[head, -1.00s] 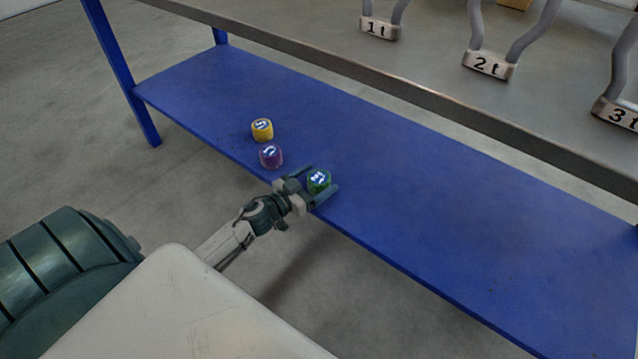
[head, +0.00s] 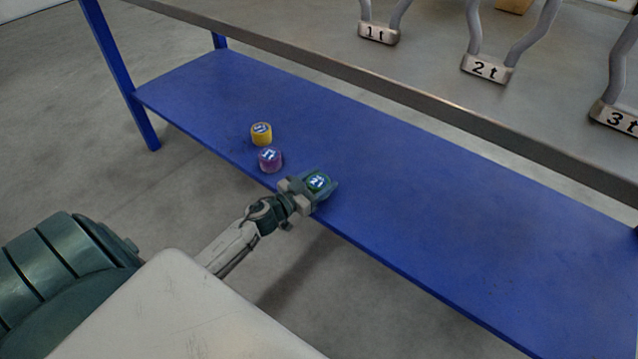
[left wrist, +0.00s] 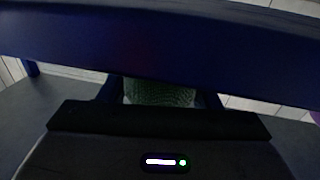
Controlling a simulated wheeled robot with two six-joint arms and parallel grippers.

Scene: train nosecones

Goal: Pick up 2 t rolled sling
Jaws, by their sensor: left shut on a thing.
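The green rolled sling (head: 318,181) stands near the front edge of the blue lower shelf (head: 450,220), with a white mark on its top. My left gripper (head: 322,186) is shut on it, with a finger on each side. In the left wrist view the green sling (left wrist: 160,92) shows between the dark fingers, its upper part hidden behind a blue edge. I cannot tell whether it touches the shelf. A purple rolled sling (head: 270,160) and a yellow rolled sling (head: 261,134) stand to its left. My right gripper is not in view.
The grey upper tabletop (head: 420,60) overhangs the shelf at the back. Hooks with plates marked 1t (head: 378,33), 2t (head: 487,68) and 3t (head: 618,118) rest on it. The shelf's right part is clear.

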